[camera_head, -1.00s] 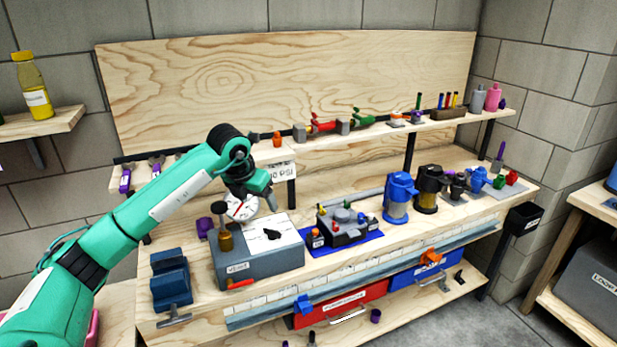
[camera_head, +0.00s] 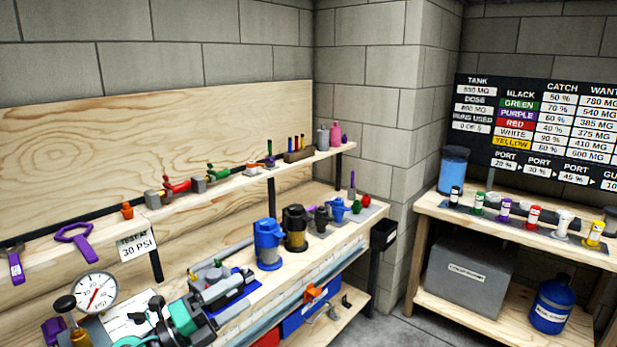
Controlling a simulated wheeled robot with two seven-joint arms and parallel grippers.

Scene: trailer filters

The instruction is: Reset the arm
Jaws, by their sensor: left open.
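My left arm, green and black, comes in low at the bottom of the head view. My left gripper (camera_head: 228,300) is grey, with its jaws apart and nothing seen between them. It is in front of the workbench, overlapping the grey device on the blue mat (camera_head: 241,283) in the picture. I cannot tell whether it touches anything. My right gripper is not in view.
A white gauge (camera_head: 95,292) stands at the lower left. A blue-topped filter (camera_head: 268,244) and a black-topped filter (camera_head: 295,228) stand on the bench. A shelf (camera_head: 222,187) holds small parts. A second table (camera_head: 520,238) with coloured cartridges stands right, below a black board (camera_head: 540,130).

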